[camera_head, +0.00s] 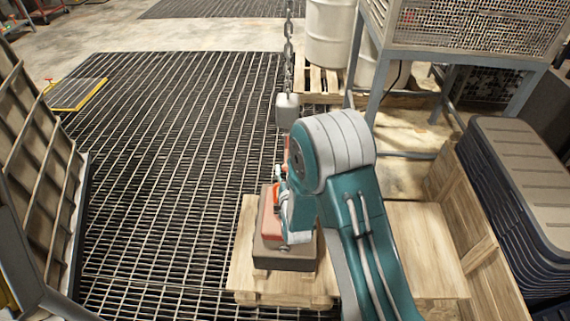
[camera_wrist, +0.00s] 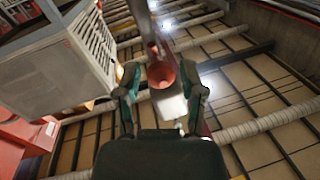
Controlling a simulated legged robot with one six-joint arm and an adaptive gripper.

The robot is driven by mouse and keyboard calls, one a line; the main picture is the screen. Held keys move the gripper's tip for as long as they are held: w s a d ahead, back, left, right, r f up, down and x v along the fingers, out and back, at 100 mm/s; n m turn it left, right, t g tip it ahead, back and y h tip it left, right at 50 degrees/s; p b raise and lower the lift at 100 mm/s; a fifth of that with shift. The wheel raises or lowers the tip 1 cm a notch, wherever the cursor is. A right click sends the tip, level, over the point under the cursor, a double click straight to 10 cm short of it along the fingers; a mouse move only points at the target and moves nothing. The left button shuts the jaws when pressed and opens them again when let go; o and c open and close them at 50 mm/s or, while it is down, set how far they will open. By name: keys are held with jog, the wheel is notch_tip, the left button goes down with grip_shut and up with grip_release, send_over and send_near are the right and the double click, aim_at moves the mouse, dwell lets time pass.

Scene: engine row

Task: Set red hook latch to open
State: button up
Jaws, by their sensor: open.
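A red hook part (camera_wrist: 162,72) hangs at the lower end of a grey shank in the wrist view. I cannot make out the latch's own position on it. My gripper (camera_wrist: 160,88) is open, with one dark teal finger on each side of the red part. The fingers look apart from it, though the depth is hard to judge. In the head view, a chain (camera_head: 288,45) hangs down to a grey block (camera_head: 287,111). Below the block, my arm hides most of the hook and my gripper.
A brown box (camera_head: 285,258) with a reddish top stands on a wooden pallet (camera_head: 250,287) beneath my arm. A metal frame table (camera_head: 455,58) and stacked dark lids (camera_head: 520,170) are at the right. Open grating floor (camera_head: 165,170) lies to the left.

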jog(key=shift+w+a, duration=0.15)
jog(key=shift+w, duration=1.25)
grip_shut()
